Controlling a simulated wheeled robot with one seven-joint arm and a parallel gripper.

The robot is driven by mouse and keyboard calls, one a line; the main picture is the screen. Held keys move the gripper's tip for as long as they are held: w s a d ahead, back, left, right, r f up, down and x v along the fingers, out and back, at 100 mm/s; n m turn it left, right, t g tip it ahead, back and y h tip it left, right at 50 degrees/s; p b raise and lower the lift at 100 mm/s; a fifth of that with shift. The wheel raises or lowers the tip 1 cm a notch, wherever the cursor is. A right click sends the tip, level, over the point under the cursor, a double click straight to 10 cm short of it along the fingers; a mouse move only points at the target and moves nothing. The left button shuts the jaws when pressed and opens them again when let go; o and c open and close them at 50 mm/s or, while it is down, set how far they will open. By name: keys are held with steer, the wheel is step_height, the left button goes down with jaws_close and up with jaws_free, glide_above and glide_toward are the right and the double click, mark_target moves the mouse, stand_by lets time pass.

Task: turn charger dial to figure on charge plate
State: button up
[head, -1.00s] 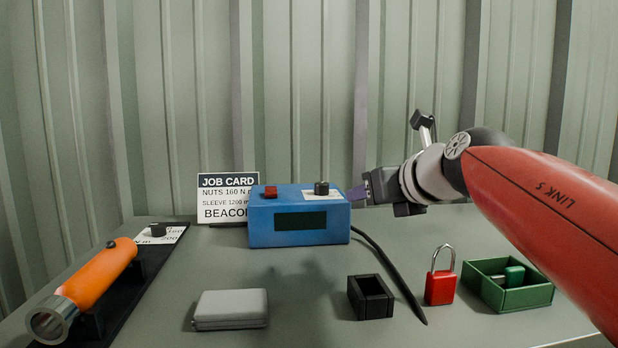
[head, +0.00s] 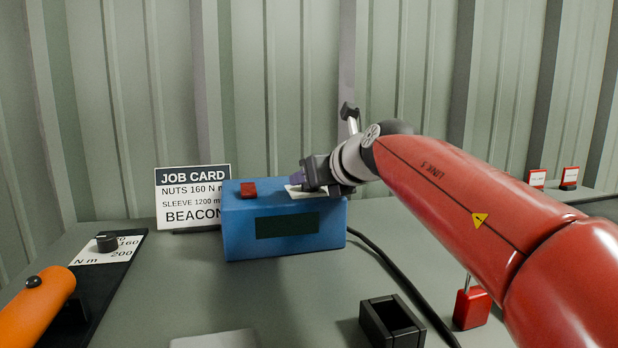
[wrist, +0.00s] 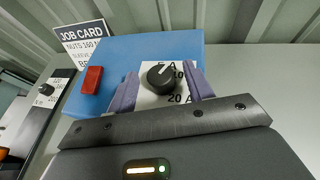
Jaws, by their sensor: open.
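The blue charger (head: 235,225) stands on the bench with a red switch (head: 248,189) on its top left and a dark panel in front. Its black dial (wrist: 160,75) sits on a white plate (wrist: 148,98) printed with figures; I read "10" and "20 A", with another figure partly hidden behind the dial. The dial's pale pointer line slants toward the upper right. My gripper (wrist: 163,74) is open, with its purple fingers on either side of the dial; I cannot tell whether they touch it. In the head view my gripper (head: 298,178) covers the dial.
A job card (head: 193,197) stands behind the charger at left, partly hidden. An orange tool (head: 40,305) and a black-knobbed scale plate lie at far left. A black open box (head: 391,322), a cable and a red padlock (head: 471,309) are in front at right.

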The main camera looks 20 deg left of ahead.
steer(key=shift+x, duration=1.05)
steer(key=shift+s, duration=0.1)
steer(key=shift+c, duration=0.4)
steer(key=c, duration=0.9)
